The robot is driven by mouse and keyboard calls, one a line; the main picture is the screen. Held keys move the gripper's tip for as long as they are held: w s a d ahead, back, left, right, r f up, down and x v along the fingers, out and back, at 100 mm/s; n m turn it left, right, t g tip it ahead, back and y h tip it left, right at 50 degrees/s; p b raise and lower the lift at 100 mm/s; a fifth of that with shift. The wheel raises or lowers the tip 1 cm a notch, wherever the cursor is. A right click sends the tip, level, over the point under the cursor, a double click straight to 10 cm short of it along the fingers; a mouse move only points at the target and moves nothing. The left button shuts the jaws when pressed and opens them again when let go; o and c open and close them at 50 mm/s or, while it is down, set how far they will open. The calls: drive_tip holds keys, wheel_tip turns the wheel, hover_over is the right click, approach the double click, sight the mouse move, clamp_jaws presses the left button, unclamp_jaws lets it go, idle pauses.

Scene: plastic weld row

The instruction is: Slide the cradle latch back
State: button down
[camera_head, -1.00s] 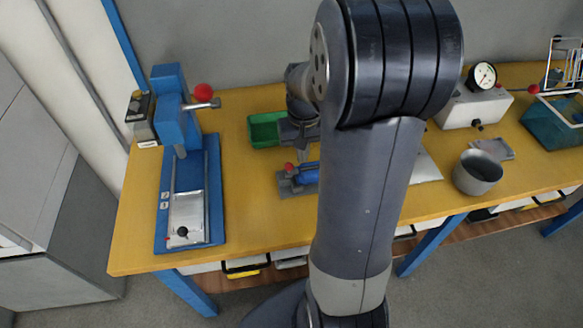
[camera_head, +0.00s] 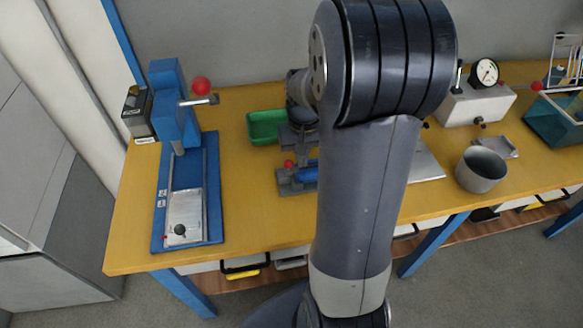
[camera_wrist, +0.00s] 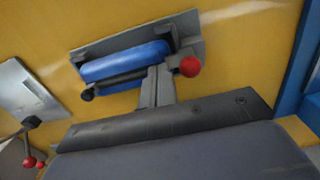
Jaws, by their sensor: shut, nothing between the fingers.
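The cradle (camera_head: 285,187) is a grey base on the yellow bench holding a blue cylinder (camera_head: 309,173). A red ball knob (camera_head: 289,163) stands at its left end. In the wrist view, the cradle base (camera_wrist: 188,24), blue cylinder (camera_wrist: 125,60) and red knob (camera_wrist: 190,67) show again, with a dark rod ending in a black knob (camera_wrist: 87,95) along the cylinder. My gripper (camera_wrist: 158,72) is shut and empty, its fingertips over the cradle close beside the red knob. I cannot tell whether they touch it. My arm hides the cradle's right part in the head view.
A green bin (camera_head: 264,127) stands behind the cradle. A blue press (camera_head: 178,110) is to the left, with bare bench between. A flat metal plate (camera_head: 427,162), a grey cup (camera_head: 481,170) and a gauge box (camera_head: 475,104) are to the right.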

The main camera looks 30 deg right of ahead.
drive_tip(key=shift+f, duration=0.55)
drive_tip(key=shift+a, duration=0.1)
drive_tip(key=shift+w+a, duration=0.25)
drive_tip(key=shift+a, duration=0.7)
drive_tip(key=shift+d, duration=0.2)
